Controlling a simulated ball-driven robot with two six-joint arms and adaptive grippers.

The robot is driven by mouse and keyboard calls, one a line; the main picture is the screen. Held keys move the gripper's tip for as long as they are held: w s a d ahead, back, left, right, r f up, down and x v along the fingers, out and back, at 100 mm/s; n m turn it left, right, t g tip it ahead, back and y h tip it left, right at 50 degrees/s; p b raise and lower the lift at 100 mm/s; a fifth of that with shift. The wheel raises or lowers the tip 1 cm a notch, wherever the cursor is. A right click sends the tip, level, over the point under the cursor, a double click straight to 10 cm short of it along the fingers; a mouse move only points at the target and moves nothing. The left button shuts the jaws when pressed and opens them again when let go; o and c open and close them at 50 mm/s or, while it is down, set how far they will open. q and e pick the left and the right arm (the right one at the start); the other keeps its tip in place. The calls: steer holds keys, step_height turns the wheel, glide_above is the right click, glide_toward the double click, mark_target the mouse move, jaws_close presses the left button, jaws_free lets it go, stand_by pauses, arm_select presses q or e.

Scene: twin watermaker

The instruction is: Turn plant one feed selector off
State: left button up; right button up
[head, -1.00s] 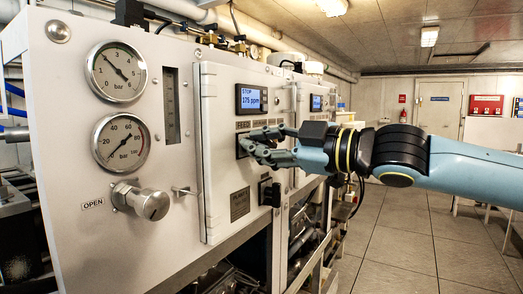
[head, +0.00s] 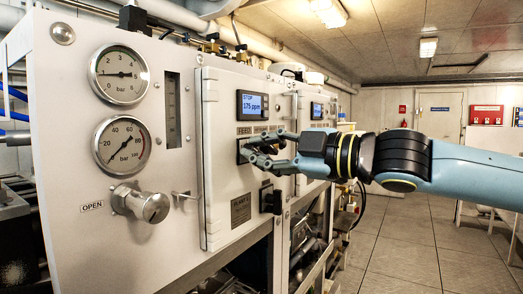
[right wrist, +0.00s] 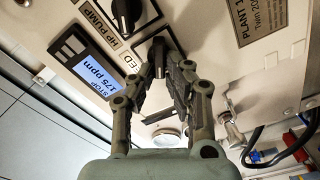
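The plant one feed selector (right wrist: 158,53) is a black knob on a dark square plate, beside a partly hidden label ending in "ED" in the right wrist view. In the head view the selector (head: 240,146) sits under the FEED label, mostly behind my fingers. My right gripper (right wrist: 161,66) has one finger on each side of the knob and looks shut on it. In the head view my right gripper (head: 250,154) reaches the panel from the right. The knob's exact pointing is hard to read. My left gripper is not in view.
The display (head: 252,105) reads STOP, 175 ppm. Beside the selector is the HP pump knob (right wrist: 125,13). Another black switch (head: 266,199) is below. Two gauges (head: 119,75) and a silver valve knob (head: 145,203) are at left. Open floor (head: 400,240) lies right.

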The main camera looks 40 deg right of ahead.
steer(key=o, duration=0.4)
